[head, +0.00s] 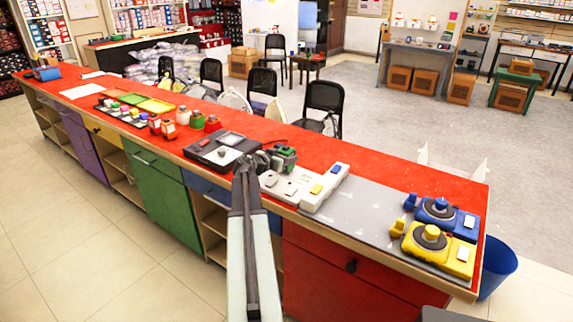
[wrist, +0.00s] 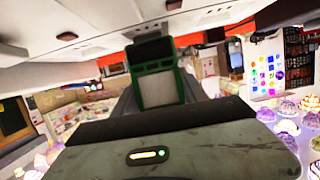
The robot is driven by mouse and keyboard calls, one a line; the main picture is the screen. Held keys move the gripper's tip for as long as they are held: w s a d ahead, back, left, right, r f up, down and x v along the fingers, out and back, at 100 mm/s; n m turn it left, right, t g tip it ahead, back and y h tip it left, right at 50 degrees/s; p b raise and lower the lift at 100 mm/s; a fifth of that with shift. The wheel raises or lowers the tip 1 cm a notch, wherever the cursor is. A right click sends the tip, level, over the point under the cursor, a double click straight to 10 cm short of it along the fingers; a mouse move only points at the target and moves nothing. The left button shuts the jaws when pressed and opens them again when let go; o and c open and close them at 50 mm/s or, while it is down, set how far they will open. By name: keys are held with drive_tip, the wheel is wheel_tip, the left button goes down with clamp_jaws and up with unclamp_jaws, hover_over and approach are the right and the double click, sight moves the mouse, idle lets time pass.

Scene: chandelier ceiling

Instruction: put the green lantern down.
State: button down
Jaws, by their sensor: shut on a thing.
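The green lantern (head: 284,155) is small in the head view, at the end of my arm over the red counter. In the wrist view the lantern (wrist: 154,75) shows a green frame with pale and dark panels, in front of my wrist. My gripper (head: 268,158) is shut on the lantern. The fingertips are small and dark in the head view, and their contact with the lantern is hard to make out. I cannot tell whether the lantern touches the counter.
The long red counter (head: 385,183) has a black device (head: 221,151) left of my gripper and a white button panel (head: 318,188) right of it. Blue (head: 445,213) and yellow (head: 432,240) devices stand at the right end. Black chairs (head: 323,100) stand behind.

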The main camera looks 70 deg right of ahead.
drive_tip(key=shift+f, duration=0.7)
drive_tip(key=shift+r, duration=0.25)
drive_tip(key=shift+f, duration=0.25)
drive_tip(key=c, duration=0.6)
unclamp_jaws()
drive_tip(key=shift+r, duration=0.15)
drive_tip(key=shift+a+r+p, duration=0.1)
drive_tip(key=shift+r+p, duration=0.2)
drive_tip(key=p+v, duration=0.3)
drive_tip(key=v, duration=0.8)
drive_tip(key=shift+w+a, duration=0.1)
drive_tip(key=shift+a, duration=0.3)
